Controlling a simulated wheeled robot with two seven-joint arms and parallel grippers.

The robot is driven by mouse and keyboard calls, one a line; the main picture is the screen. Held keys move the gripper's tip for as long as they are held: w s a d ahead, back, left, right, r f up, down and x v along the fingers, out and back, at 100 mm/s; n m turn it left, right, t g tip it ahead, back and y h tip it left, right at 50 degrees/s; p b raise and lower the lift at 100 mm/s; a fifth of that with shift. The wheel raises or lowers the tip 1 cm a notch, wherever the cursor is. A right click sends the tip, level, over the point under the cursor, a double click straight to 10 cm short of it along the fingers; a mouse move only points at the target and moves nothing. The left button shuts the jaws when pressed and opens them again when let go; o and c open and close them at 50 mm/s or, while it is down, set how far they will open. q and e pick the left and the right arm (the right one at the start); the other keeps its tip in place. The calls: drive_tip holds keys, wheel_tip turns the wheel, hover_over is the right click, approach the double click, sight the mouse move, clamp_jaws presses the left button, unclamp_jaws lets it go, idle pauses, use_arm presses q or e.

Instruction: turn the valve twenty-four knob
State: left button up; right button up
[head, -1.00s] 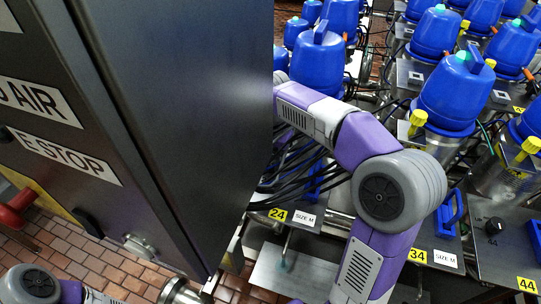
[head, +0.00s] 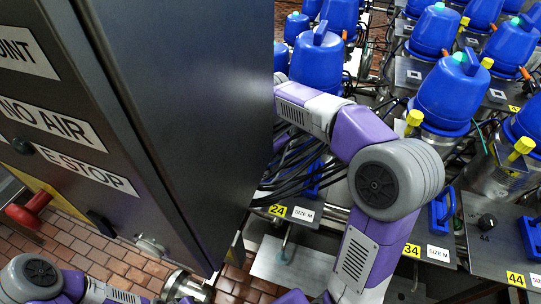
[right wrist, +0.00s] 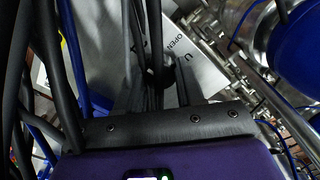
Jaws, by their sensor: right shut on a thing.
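The yellow 24 label (head: 277,210) is on a metal panel just right of the dark cabinet in the head view. The knob of valve twenty-four is hidden there by the cabinet. My right arm reaches in from the lower right and bends back behind the cabinet, so its gripper is hidden in the head view. In the right wrist view, my right gripper (right wrist: 164,75) is shut on a dark knob in front of a pale plate (right wrist: 205,65) marked OPEN. The knob's exact angle is hard to tell. My left gripper is not in view.
The dark cabinet (head: 180,130) with E STOP and NO AIR labels fills the left. A red knob (head: 28,208) sticks out of it. Black cables (right wrist: 45,70) hang close to my right gripper. Blue-capped valves (head: 445,92) stand in rows at the right.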

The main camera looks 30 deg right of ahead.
idle(0.3)
drive_tip(key=o, duration=1)
drive_tip(key=shift+o, duration=0.2)
drive_tip(key=shift+r+p, duration=0.75)
drive_tip(key=shift+r, duration=3.05)
